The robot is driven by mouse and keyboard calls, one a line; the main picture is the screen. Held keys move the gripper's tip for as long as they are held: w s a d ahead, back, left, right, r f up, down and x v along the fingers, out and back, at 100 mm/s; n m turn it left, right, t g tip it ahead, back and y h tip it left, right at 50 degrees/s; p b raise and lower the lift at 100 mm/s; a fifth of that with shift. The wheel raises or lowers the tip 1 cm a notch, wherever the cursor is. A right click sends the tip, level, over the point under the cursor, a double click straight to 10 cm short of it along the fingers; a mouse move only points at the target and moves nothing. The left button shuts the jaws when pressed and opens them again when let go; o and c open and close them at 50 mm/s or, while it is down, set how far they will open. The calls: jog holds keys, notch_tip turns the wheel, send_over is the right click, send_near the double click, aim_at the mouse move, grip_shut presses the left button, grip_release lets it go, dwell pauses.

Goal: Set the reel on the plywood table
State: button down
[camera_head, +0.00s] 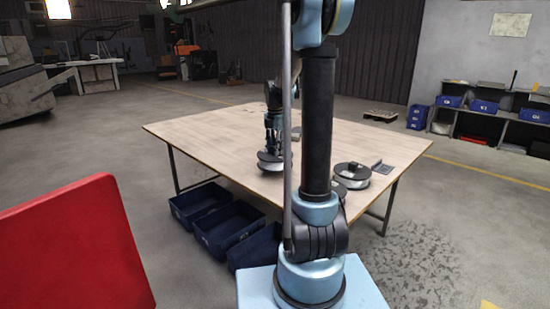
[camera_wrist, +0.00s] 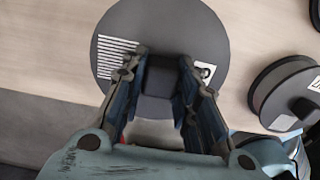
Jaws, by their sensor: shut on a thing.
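The reel (camera_head: 271,161) is a dark grey disc with a pale rim, at the near left part of the plywood table (camera_head: 215,135) in the head view. In the wrist view the reel (camera_wrist: 160,25) lies face-on, with a striped label and a dark raised hub. My gripper (camera_head: 272,146) points down over the reel. In the wrist view my gripper (camera_wrist: 162,82) has its two fingers closed on the sides of the hub. I cannot tell whether the reel's underside touches the tabletop.
A second reel (camera_head: 350,174) sits at the table's right, beside a dark flat bracket (camera_head: 382,168); another shows partly behind my arm. Blue bins (camera_head: 228,225) stand on the floor below the near edge. A red panel (camera_head: 70,250) is at left. The table's left side is clear.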

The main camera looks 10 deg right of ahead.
jog(key=shift+f, duration=2.05)
jog(key=c, duration=1.2)
grip_release()
jog(key=shift+f, duration=0.1)
jog(key=shift+c, duration=0.2)
